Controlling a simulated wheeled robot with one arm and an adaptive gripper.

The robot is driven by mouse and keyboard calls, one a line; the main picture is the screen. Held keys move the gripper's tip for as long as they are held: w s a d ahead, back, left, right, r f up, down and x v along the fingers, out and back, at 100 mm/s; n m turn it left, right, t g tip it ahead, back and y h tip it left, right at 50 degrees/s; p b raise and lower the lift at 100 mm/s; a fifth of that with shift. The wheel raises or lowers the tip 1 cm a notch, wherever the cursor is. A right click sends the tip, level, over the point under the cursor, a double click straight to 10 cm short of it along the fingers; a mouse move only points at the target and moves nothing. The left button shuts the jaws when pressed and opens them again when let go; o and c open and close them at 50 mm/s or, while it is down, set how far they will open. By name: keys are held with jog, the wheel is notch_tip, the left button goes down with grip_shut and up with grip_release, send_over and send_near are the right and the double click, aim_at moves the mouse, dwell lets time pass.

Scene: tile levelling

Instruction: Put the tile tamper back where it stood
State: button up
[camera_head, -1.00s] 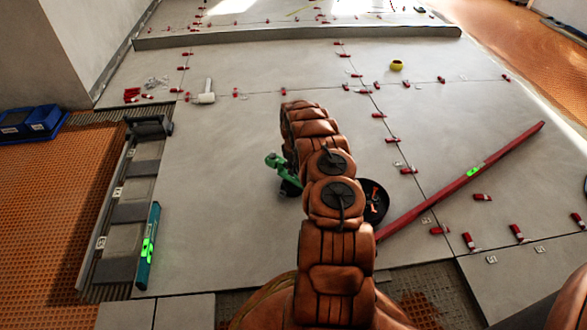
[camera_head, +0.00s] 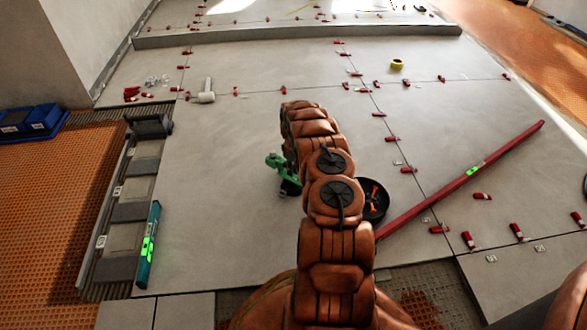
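A green-handled tool with a dark lower part (camera_head: 275,161), which may be the tile tamper, shows just left of my arm on the large grey tile. My arm hides part of it, so I cannot tell whether it stands on the tile or is held. My gripper is hidden behind my own arm links, and its fingers do not show.
A black round tray (camera_head: 377,186) with red pieces lies right of my arm. A long red level (camera_head: 470,174) slants beyond it. A white mallet (camera_head: 206,96), yellow tape roll (camera_head: 397,64), teal level (camera_head: 143,274) and blue bins (camera_head: 45,116) lie around. Red wedges line the joints.

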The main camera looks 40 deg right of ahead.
jog(key=shift+o, duration=1.3)
